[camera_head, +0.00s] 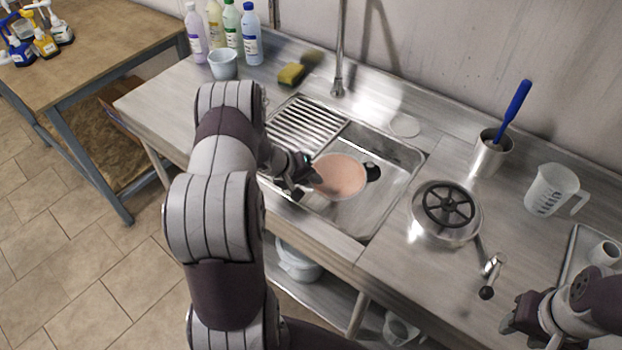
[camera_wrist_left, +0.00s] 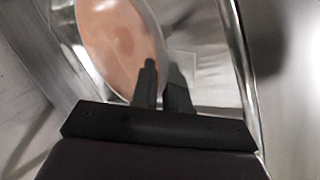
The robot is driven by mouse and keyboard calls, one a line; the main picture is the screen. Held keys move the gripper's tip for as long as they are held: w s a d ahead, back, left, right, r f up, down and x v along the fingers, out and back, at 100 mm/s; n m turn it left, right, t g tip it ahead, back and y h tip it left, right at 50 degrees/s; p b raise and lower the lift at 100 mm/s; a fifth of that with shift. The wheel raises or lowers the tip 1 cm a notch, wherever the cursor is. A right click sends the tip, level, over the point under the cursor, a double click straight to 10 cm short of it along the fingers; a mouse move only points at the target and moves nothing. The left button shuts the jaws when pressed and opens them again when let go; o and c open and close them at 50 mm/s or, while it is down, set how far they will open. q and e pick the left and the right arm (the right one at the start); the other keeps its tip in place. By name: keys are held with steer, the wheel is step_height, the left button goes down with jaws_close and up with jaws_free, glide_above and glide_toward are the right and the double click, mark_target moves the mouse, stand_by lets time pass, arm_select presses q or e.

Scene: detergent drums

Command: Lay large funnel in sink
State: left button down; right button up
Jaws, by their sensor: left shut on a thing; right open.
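The large funnel (camera_head: 340,176) shows as a wide, round, pinkish-orange mouth over the sink (camera_head: 385,205). My left gripper (camera_head: 309,178) is shut on its left rim. In the left wrist view the funnel (camera_wrist_left: 118,45) fills the upper left, and the left gripper's fingers (camera_wrist_left: 160,85) meet at its edge. The funnel's spout is hidden, and I cannot tell whether it touches the sink floor. My right gripper (camera_head: 524,312) is open and empty above the counter at the lower right.
A ribbed drainboard (camera_head: 305,122) lies left of the basin, with a tap (camera_head: 338,85) behind. A crank-handled steel vessel (camera_head: 446,212), a steel cup (camera_head: 490,155) with a blue-handled tool, and a clear jug (camera_head: 552,190) stand to the right. Bottles (camera_head: 252,35) stand back left.

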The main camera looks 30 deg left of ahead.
arm_select(q)
steer(key=shift+f+b, duration=0.55)
steer(key=shift+b, duration=0.1)
steer(key=c, duration=1.1)
jaws_free()
steer(key=shift+r, duration=0.1)
steer(key=shift+c, duration=0.2)
